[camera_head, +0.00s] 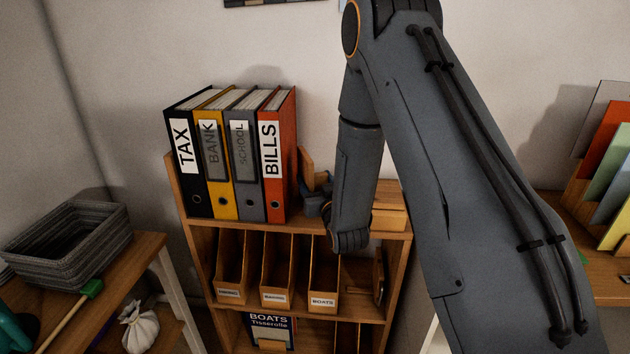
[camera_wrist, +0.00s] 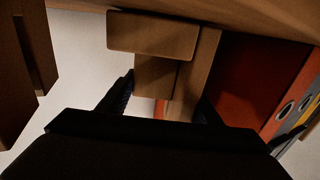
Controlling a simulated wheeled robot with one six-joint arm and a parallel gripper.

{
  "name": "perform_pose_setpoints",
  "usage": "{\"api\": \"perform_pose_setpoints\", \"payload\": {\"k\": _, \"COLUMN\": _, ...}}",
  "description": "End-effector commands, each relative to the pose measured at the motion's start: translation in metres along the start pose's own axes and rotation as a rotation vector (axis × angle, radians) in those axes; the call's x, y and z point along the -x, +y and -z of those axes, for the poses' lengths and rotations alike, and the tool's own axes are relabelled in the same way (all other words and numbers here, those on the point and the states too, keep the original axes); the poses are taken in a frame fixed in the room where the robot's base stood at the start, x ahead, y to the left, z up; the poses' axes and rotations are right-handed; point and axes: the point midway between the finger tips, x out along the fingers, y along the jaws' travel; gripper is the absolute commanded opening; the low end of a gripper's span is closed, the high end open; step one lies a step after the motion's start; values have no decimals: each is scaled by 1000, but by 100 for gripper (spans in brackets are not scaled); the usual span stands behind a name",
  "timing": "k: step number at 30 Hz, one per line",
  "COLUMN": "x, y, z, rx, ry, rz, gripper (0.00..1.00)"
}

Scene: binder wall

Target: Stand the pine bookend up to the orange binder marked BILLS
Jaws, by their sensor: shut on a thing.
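The orange binder marked BILLS (camera_head: 281,160) stands upright at the right end of the binder row on the top shelf. It also shows at the right of the wrist view (camera_wrist: 245,75). The pine bookend (camera_head: 307,167) is just right of the binder, partly hidden behind my gripper. In the wrist view the bookend (camera_wrist: 152,36) shows its blocks and an upright plate close beside the orange binder. I cannot tell whether they touch. My gripper (camera_wrist: 163,102) is shut on the bookend, with a finger on either side. In the head view my gripper (camera_head: 318,199) is partly hidden by my arm.
The black TAX (camera_head: 190,160), yellow BANK (camera_head: 218,165) and grey SCHOOL (camera_head: 245,165) binders stand left of BILLS. A wooden box (camera_head: 388,218) sits on the top shelf's right end, close to my wrist. Magazine files (camera_head: 277,270) fill the shelf below.

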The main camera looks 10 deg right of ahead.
Motion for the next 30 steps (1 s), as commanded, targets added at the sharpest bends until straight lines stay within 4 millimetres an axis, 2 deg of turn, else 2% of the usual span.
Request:
{"api": "perform_pose_setpoints", "payload": {"k": 6, "x": -1, "y": 0, "z": -3, "rx": 0, "ry": 3, "rz": 0, "gripper": 16}}
{"api": "perform_pose_setpoints", "payload": {"k": 7, "x": 0, "y": 0, "z": -3, "rx": 0, "ry": 0, "rz": 0, "gripper": 64}}
{"api": "perform_pose_setpoints", "payload": {"k": 9, "x": 0, "y": 0, "z": -3, "rx": 0, "ry": 0, "rz": 0, "gripper": 75}}
{"api": "perform_pose_setpoints", "payload": {"k": 21, "x": 0, "y": 0, "z": 2, "rx": 0, "ry": 0, "rz": 0, "gripper": 77}}
{"api": "perform_pose_setpoints", "payload": {"k": 26, "x": 22, "y": 0, "z": -1, "rx": 0, "ry": -2, "rz": -1, "gripper": 77}}
{"api": "perform_pose_setpoints", "payload": {"k": 30, "x": 52, "y": 1, "z": -2, "rx": 0, "ry": -3, "rz": -1, "gripper": 77}}
